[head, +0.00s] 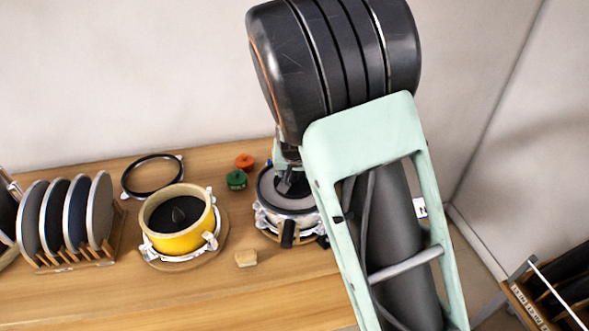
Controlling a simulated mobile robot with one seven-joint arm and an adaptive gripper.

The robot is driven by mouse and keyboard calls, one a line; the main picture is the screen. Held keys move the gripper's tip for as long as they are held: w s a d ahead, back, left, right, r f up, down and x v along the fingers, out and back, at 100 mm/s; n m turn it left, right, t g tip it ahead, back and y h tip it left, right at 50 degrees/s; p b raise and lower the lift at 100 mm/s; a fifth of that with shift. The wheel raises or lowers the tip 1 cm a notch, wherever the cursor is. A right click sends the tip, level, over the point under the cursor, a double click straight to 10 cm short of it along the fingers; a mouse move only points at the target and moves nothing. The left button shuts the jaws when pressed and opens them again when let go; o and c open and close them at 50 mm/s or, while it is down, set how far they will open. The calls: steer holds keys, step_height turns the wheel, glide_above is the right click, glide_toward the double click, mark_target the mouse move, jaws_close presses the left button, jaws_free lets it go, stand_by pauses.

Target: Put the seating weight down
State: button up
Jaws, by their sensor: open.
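My gripper (289,184) is open, pointing down over a round clamp fixture (295,225) with a grey disc-shaped pad (266,190). Its dark fingers are at or just above the pad; I cannot tell if they touch anything. My arm hides the fixture's right side. A small green knobbed piece (236,180) and an orange one (244,161) stand just left of the fixture. No piece is clearly marked as the seating weight, and whether one stands between my fingers is hidden.
A yellow ring fixture (176,239) with a dark inside sits on a round board at left. A black ring (152,158) lies behind it. Discs stand in a wooden rack (78,260) at far left. The table's front middle (200,300) is clear.

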steer(key=p+v, duration=0.2)
steer(key=v, duration=1)
